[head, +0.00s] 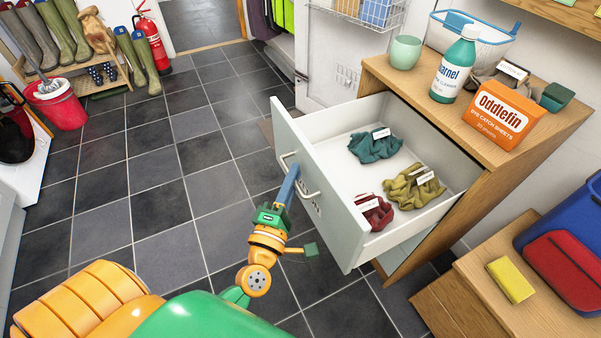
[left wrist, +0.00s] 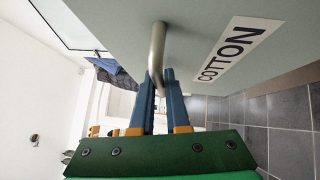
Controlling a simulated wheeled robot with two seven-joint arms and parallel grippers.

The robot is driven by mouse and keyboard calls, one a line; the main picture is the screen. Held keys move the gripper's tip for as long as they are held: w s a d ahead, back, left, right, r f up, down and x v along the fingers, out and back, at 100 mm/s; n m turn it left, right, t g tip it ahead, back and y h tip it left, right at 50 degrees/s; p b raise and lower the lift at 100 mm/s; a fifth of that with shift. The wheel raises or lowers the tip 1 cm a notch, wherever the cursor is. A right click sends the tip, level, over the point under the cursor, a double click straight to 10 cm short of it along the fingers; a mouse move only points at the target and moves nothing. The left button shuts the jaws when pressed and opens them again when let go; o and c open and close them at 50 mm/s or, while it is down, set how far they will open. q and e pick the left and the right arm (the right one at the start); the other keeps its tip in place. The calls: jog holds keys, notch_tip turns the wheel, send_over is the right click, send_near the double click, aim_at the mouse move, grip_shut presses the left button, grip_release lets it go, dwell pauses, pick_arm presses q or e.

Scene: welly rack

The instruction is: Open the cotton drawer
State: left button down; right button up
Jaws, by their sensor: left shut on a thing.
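The cotton drawer (head: 330,207) is pulled well out of a wooden cabinet (head: 440,215). Its label "COTTON" (left wrist: 237,48) shows in the left wrist view. Inside lie a teal cloth item (head: 375,147), an olive one (head: 412,187) and a dark red one (head: 374,213), each with a white tag. My left gripper (head: 290,182) is at the drawer's front, its blue fingers shut on the metal handle (left wrist: 157,55). In the left wrist view the fingers (left wrist: 163,90) sit around the handle bar. My right gripper is in neither view.
On the cabinet top stand a green cup (head: 405,52), a teal bottle (head: 455,65) and an orange box (head: 503,115). A yellow sponge (head: 511,280) lies on a lower wooden surface at right. The tiled floor (head: 160,180) left of the drawer is clear.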

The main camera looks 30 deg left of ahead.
pick_arm(q)
jog(key=shift+s+a, duration=0.4)
jog(key=shift+s, duration=0.05)
jog(key=c, duration=1.2)
grip_release()
jog(key=s+b, duration=0.1)
jog(key=s, duration=0.6)
jog(key=shift+d+f, duration=0.45)
